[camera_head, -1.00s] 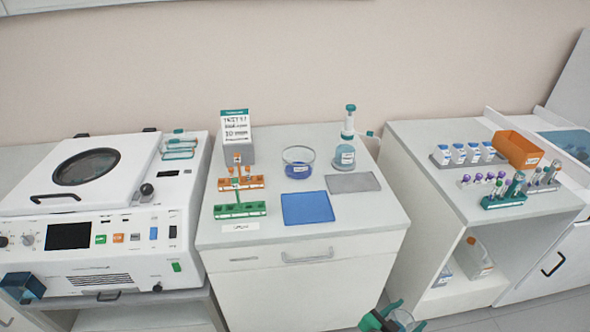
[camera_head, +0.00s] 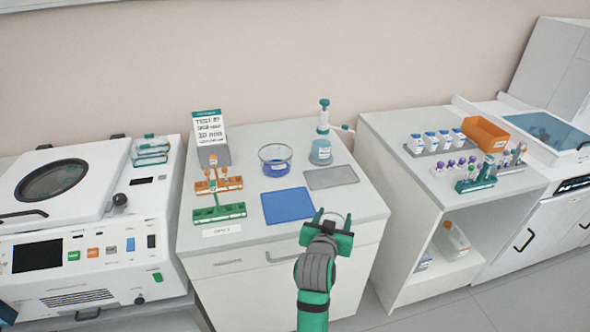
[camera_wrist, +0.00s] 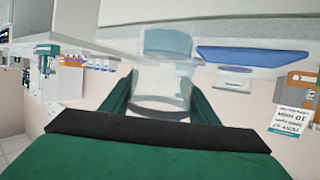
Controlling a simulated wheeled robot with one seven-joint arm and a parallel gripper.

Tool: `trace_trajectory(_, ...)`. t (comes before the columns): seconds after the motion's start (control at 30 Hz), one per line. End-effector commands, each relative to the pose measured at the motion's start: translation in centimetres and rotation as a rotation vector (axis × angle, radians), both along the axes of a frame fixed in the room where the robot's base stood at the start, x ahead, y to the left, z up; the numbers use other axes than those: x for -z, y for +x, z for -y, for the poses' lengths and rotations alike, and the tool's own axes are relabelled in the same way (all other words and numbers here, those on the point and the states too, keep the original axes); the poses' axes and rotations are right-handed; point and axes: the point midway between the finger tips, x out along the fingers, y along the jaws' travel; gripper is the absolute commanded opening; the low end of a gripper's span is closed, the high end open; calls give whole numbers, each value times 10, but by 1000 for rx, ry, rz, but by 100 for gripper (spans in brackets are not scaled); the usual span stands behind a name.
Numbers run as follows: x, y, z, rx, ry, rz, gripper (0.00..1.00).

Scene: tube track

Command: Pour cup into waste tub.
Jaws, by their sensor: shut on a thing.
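My gripper (camera_head: 331,222) is in front of the middle cabinet's front edge, its green fingers pointing toward the counter. In the wrist view, its fingers (camera_wrist: 158,98) are shut on a clear cup (camera_wrist: 163,78). The cup's far part looks pale blue, but I cannot tell whether that is liquid. In the head view the cup is hardly visible between the fingertips. A round clear tub (camera_head: 276,164) with dark blue contents and a small label stands at the back of the middle counter, beyond my gripper. Its label is too small to read, so I cannot confirm it is the waste tub.
A blue mat (camera_head: 288,206) and a grey mat (camera_head: 331,177) lie before the tub. Orange and green racks (camera_head: 219,212) and a sign (camera_head: 209,132) stand left, a pump bottle (camera_head: 321,145) right. A side counter holds an orange bin (camera_head: 485,136) and tubes.

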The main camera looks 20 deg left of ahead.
Motion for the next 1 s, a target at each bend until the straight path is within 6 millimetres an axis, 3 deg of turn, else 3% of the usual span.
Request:
trace_trajectory(0.03, -28, 5, -12, -54, 1, 12, 33)
trace_trajectory(0.2, -94, 2, -56, -250, -3, 9, 33)
trace_trajectory(0.4, -146, -14, -92, -431, -3, 4, 33)
trace_trajectory(0.6, -166, -25, -106, -512, -2, -2, 33)
trace_trajectory(1.0, -166, -26, -107, -517, 0, -3, 33)
